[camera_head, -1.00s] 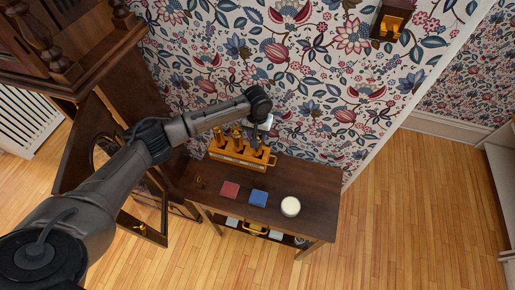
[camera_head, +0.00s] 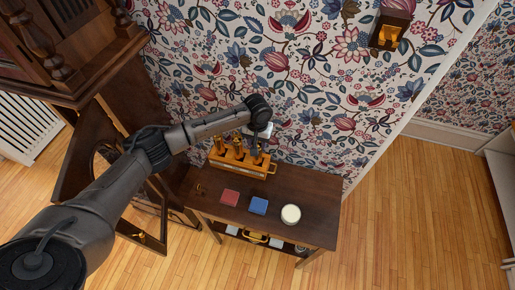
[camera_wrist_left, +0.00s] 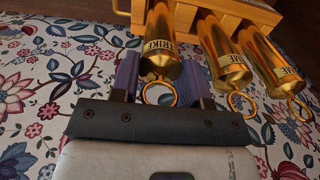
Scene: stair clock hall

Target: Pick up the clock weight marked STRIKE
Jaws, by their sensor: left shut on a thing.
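The brass clock weight marked STRIKE (camera_wrist_left: 160,52) is a shiny cylinder with a ring at its near end, in the left wrist view. Its label reads partly, the first letter being hard to see. My left gripper (camera_wrist_left: 160,82) is shut on it, one finger on each side just beyond the ring. In the head view my left gripper (camera_head: 258,139) is over the right end of the orange rack (camera_head: 240,168). The held weight's far end is at the rack; I cannot tell whether it is raised. My right gripper is not in view.
Two more brass weights (camera_wrist_left: 224,55) (camera_wrist_left: 280,70) stand beside it in the rack. The patterned wall is close behind.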

